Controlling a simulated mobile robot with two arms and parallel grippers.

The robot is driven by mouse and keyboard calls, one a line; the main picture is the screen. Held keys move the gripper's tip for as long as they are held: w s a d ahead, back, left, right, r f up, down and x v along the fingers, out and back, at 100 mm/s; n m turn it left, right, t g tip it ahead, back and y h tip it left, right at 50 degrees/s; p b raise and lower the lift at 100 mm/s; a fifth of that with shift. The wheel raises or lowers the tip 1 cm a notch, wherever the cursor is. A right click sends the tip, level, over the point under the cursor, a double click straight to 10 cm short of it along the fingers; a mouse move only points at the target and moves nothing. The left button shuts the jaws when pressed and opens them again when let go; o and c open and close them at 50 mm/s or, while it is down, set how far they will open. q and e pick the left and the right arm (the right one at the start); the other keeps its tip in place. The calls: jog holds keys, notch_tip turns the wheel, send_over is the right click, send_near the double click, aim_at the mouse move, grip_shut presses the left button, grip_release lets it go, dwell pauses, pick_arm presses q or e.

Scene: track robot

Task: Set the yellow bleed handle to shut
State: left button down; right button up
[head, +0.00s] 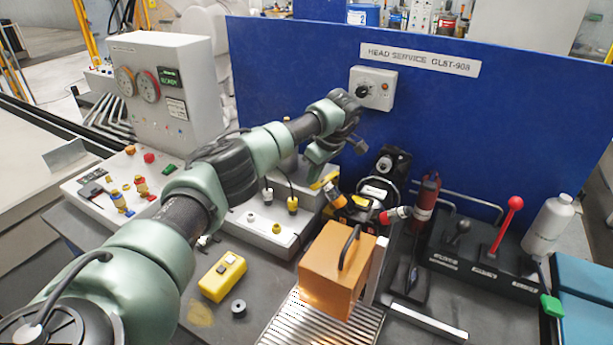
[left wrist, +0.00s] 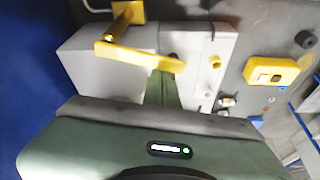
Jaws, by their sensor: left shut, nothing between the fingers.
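The yellow bleed handle (left wrist: 140,55) shows in the left wrist view as a flat bar running sideways from a yellow post and square plate. In the head view a small yellow part of it (head: 325,181) shows beside my left gripper, and the rest is hidden. My left gripper (head: 314,172) points down at the handle, shut and empty. In the left wrist view its green fingers (left wrist: 163,92) are close to the handle's free right end; I cannot tell whether they touch it. My right gripper is in neither view.
A blue panel (head: 290,75) with a grey dial box (head: 373,88) stands behind. A yellow switch box (head: 223,277), an orange box (head: 338,268) and a red-knobbed lever (head: 507,225) stand around. A grey gauge cabinet (head: 185,75) is at left.

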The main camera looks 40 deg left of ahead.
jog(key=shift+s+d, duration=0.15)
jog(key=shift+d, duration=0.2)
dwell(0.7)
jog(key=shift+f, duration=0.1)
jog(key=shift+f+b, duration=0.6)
jog(key=shift+b, duration=0.05)
